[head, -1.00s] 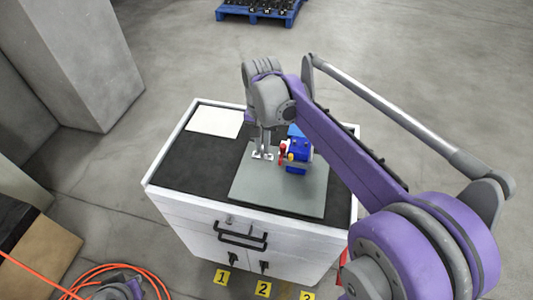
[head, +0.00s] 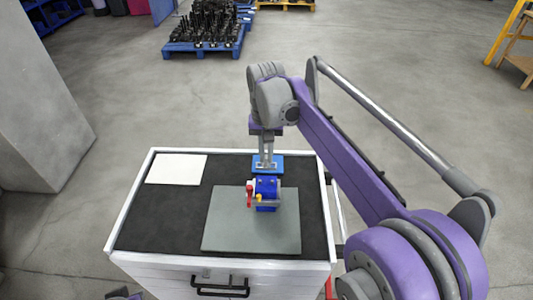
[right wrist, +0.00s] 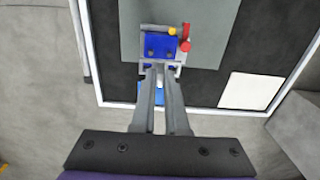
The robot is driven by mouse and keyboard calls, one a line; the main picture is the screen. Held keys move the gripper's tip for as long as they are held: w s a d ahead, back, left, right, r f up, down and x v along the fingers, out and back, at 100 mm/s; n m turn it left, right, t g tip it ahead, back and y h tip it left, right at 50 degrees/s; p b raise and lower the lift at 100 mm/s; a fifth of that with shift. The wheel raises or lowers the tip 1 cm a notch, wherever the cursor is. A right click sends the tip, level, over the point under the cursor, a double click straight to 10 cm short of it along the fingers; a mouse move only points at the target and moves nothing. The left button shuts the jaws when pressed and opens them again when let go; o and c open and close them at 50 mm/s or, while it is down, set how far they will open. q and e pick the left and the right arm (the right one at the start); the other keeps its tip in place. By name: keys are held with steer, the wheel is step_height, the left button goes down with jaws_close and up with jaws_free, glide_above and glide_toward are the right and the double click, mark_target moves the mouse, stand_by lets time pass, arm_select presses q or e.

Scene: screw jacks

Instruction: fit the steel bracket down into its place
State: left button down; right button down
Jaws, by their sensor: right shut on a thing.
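My right gripper (head: 266,163) reaches down behind the blue unit (head: 266,190), which has a red knob and a yellow part. It is shut on the steel bracket, a small pale grey piece that shows at the fingertips in the right wrist view (right wrist: 147,71). The fingers (right wrist: 160,75) hide part of it. A flat blue block (head: 277,166) lies behind the unit, under or just behind the bracket. I cannot tell whether the bracket touches the block or the unit. My left gripper is not in view; only a bit of my left arm shows at the bottom edge.
The unit stands on a grey-green plate (head: 250,233) on the cabinet's black top (head: 160,215). A white sheet (head: 176,169) lies at the back left. The cabinet's pale rim (head: 128,205) borders the top. A blue pallet (head: 205,46) with dark parts stands far behind.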

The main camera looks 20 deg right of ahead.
mark_target(266, 165)
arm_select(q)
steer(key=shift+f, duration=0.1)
arm_select(e)
steer(key=shift+f, duration=0.1)
